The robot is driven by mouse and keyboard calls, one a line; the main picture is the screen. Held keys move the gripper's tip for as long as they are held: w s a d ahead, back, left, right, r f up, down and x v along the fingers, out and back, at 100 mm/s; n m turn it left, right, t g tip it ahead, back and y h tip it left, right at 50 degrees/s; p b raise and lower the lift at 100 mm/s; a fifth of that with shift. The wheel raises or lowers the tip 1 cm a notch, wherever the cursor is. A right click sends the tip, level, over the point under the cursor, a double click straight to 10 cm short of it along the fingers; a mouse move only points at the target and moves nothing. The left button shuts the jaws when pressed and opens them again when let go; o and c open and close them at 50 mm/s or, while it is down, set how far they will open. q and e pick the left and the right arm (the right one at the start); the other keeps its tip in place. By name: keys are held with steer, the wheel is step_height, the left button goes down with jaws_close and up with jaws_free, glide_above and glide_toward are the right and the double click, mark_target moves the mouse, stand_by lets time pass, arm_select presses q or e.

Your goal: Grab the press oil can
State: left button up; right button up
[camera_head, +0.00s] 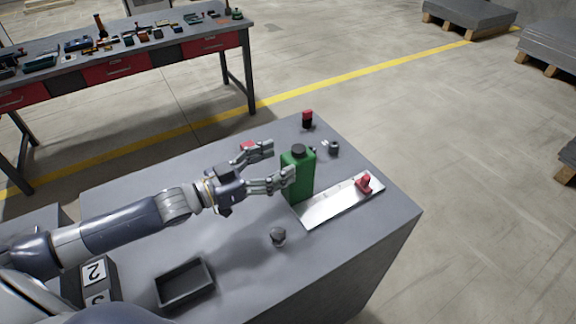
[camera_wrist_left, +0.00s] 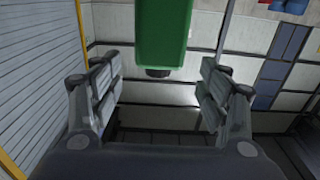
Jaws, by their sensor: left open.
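The press oil can, a green rectangular can (camera_head: 298,178) with a dark round cap, stands upright on the grey worktop, at the near left end of a metal plate. My left gripper (camera_head: 280,162) is open and reaches toward the can from the left, its two fingers spread and pointing at it. In the left wrist view the green can (camera_wrist_left: 163,32) shows upside down, beyond and between the open fingers (camera_wrist_left: 159,88), with nothing gripped. Whether a finger touches the can is unclear. My right gripper is not in view.
The metal plate (camera_head: 335,204) carries a red clamp-like part (camera_head: 364,184). Nearby stand a red-and-black item (camera_head: 307,119), a small grey part (camera_head: 333,148) and a small round part (camera_head: 278,237). A dark tray (camera_head: 185,303) sits at the front. A tool bench (camera_head: 150,55) stands behind.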

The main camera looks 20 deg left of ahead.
mark_target(310, 149)
arm_select(q)
steer(key=shift+s+d+f, duration=0.15)
steer(key=shift+f, duration=0.1)
steer(key=shift+d, duration=0.15)
steer(key=p+x, duration=0.1)
steer(key=x, duration=0.3)
steer(key=shift+w+d+f, duration=0.1)
steer(key=shift+w+d, duration=0.15)
steer(key=shift+w, duration=0.25)
steer(key=shift+w+d+r+p, duration=0.25)
steer(key=shift+w+p, duration=0.15)
steer(key=shift+p, duration=0.15)
steer(key=p+x, duration=0.1)
steer(key=x, duration=0.2)
steer(key=shift+w+r+p, duration=0.1)
steer(key=shift+w+p, duration=0.15)
steer(key=shift+p, duration=0.05)
steer(key=shift+w+d, duration=0.3)
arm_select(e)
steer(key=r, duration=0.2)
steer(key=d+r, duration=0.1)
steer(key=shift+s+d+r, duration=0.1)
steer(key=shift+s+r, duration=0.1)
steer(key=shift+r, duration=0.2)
